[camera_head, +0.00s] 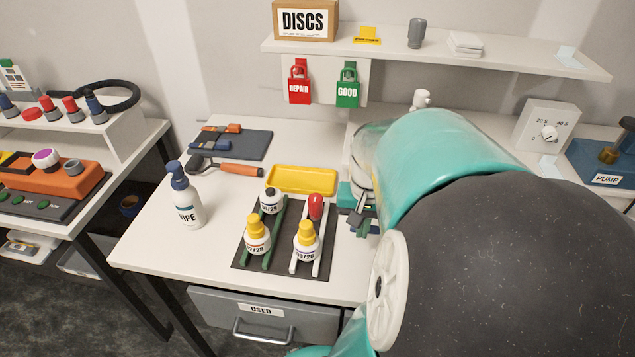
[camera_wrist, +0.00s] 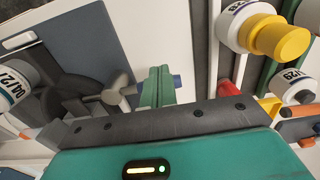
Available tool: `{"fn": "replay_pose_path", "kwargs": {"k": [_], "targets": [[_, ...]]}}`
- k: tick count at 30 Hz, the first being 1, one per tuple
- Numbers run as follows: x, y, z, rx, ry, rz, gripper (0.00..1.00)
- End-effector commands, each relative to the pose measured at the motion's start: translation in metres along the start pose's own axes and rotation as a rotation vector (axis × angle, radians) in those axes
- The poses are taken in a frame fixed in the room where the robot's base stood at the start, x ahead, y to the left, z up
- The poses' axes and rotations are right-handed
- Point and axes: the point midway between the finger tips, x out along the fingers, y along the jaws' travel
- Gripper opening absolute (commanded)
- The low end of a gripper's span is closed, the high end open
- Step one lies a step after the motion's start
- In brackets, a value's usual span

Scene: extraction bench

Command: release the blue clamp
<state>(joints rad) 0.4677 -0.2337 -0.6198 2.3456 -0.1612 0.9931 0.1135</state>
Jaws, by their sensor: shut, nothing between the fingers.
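My gripper (camera_wrist: 158,84) is shut with nothing between its green fingers. In the head view my gripper (camera_head: 362,222) is just right of the bottle rack, largely hidden by my arm. A bottle (camera_wrist: 18,85) sits in a dark fixture (camera_wrist: 75,85) at the left of the wrist view.
The dark rack (camera_head: 285,262) holds yellow-capped bottles, a black-capped bottle and a red-topped piece. A yellow tray (camera_head: 302,180) lies behind it. A wipe bottle (camera_head: 185,200) stands left. Blue and orange-handled tools lie on a dark mat (camera_head: 257,145). A shelf (camera_head: 430,50) hangs above.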

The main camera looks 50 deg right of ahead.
Motion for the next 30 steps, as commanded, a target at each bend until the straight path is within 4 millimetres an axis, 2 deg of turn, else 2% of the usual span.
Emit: {"fn": "replay_pose_path", "kwargs": {"k": [21,30], "targets": [[0.032,0.000,0.000,0.001,-0.001,0.001,0.00],[0.034,0.000,0.000,0.001,0.000,0.000,0.00]]}}
